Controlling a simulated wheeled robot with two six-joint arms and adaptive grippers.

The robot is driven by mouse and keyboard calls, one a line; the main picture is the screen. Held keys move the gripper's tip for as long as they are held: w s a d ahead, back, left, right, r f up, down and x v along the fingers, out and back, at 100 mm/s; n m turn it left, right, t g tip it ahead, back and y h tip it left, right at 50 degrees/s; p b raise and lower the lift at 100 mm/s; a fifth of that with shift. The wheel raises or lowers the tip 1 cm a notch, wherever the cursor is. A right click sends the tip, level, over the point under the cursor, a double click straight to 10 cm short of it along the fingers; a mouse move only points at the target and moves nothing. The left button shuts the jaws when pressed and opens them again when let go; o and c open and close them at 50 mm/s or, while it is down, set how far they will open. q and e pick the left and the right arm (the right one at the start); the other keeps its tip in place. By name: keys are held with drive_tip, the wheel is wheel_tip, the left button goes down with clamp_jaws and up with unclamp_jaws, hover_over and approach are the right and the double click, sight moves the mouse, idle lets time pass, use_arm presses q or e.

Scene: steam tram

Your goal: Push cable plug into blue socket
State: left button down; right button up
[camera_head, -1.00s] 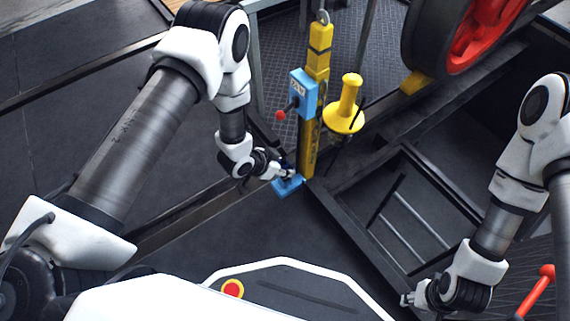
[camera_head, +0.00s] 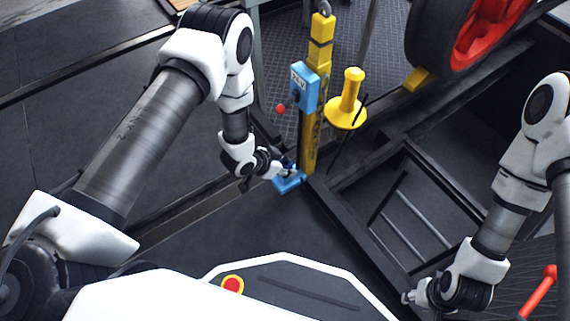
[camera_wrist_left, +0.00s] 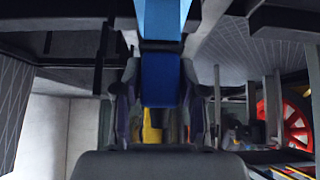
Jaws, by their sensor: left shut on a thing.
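The light blue socket (camera_head: 291,184) sits low at the foot of the yellow post (camera_head: 312,130). My left gripper (camera_head: 286,169) is right at it and is shut on the dark blue cable plug (camera_wrist_left: 160,80), which shows between the fingers in the left wrist view. A lighter blue body (camera_wrist_left: 160,18), apparently the socket, lines up directly with the plug there. I cannot tell how deep the plug sits, since the fingers hide the contact. My right gripper (camera_head: 408,298) is at the lower right, away from the socket; its fingers are too small to read.
A blue box (camera_head: 304,88) with a red-knobbed lever (camera_head: 281,108) is on the post above my left gripper. A yellow spool-like piece (camera_head: 347,105) stands right of the post. A large red wheel (camera_head: 490,30) and dark frame beams lie to the right.

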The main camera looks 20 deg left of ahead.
use_arm(q)
drive_tip(key=shift+f, duration=0.15)
drive_tip(key=c, duration=0.6)
unclamp_jaws()
drive_tip(key=shift+s+a+r, duration=0.1)
drive_tip(key=shift+r, duration=0.1)
drive_tip(key=v, duration=1.1)
drive_tip(key=shift+s+r, duration=0.2)
drive_tip(key=shift+r, duration=0.15)
